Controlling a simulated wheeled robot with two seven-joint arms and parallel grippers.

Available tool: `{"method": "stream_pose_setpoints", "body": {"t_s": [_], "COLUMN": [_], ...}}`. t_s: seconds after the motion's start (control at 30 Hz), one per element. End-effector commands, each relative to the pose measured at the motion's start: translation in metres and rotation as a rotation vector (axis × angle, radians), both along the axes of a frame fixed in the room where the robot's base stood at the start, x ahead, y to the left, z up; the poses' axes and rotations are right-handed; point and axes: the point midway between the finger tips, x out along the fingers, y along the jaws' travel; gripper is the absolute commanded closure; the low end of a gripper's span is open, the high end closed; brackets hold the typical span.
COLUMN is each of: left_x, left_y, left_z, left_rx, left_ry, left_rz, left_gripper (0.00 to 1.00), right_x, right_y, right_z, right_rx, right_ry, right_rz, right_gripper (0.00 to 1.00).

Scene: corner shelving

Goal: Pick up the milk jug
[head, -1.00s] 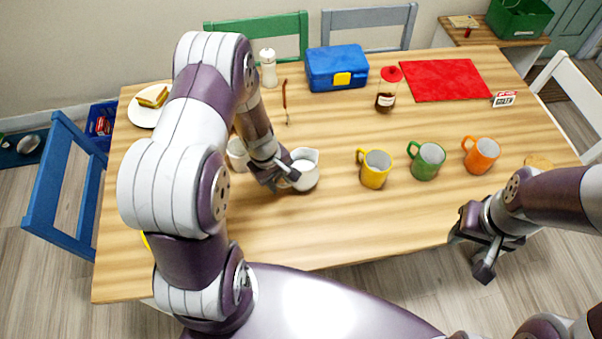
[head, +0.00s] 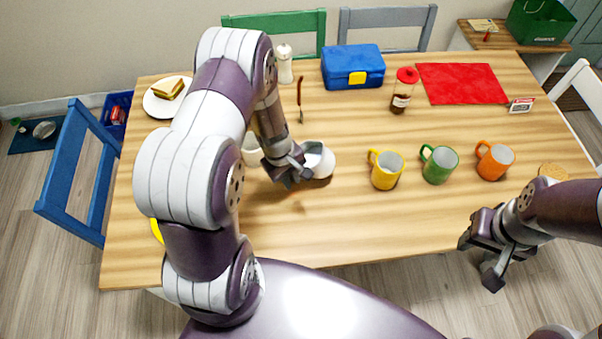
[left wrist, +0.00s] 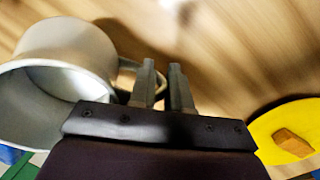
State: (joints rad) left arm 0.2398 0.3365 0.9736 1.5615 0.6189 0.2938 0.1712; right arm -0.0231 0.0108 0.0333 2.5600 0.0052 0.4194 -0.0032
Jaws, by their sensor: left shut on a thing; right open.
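The white milk jug (head: 324,164) is at my left gripper, left of the yellow mug. It looks tilted and slightly above the table. In the left wrist view the jug (left wrist: 68,45) fills the upper left, its open mouth toward the lower left. My left gripper (head: 297,166) is shut on the jug, on its handle side; its fingers also show in the left wrist view (left wrist: 162,85). The exact grip on the handle is hard to make out. My right gripper (head: 480,262) is open and empty, off the table's front edge.
Yellow (head: 386,172), green (head: 438,166) and orange (head: 494,162) mugs stand to the right. Another white vessel (head: 251,151) is partly hidden behind my left arm. A yellow plate (left wrist: 268,128) carries a brown piece. The front middle of the table (head: 350,225) is clear.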

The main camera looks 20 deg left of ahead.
Motion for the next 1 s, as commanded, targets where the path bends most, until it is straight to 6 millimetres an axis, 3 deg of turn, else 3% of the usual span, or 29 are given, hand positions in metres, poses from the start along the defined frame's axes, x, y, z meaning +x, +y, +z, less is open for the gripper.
{"method": "stream_pose_setpoints", "body": {"t_s": [0.27,0.53,1.0], "left_x": [0.001,0.002,0.026], "left_y": [0.0,-0.001,-0.06], "left_z": [0.014,0.043,0.08], "left_rx": [0.001,0.002,0.0], "left_ry": [-0.003,-0.004,-0.003], "left_rz": [-0.001,-0.001,-0.005], "left_gripper": [1.0,1.0,1.0], "right_x": [0.0,0.0,0.0], "right_y": [0.0,0.0,0.0], "right_z": [0.002,0.005,0.008], "right_rx": [0.0,0.0,0.0], "right_ry": [0.0,0.0,0.0], "right_rz": [0.0,0.0,0.0], "right_gripper": [0.57,0.57,0.57]}}
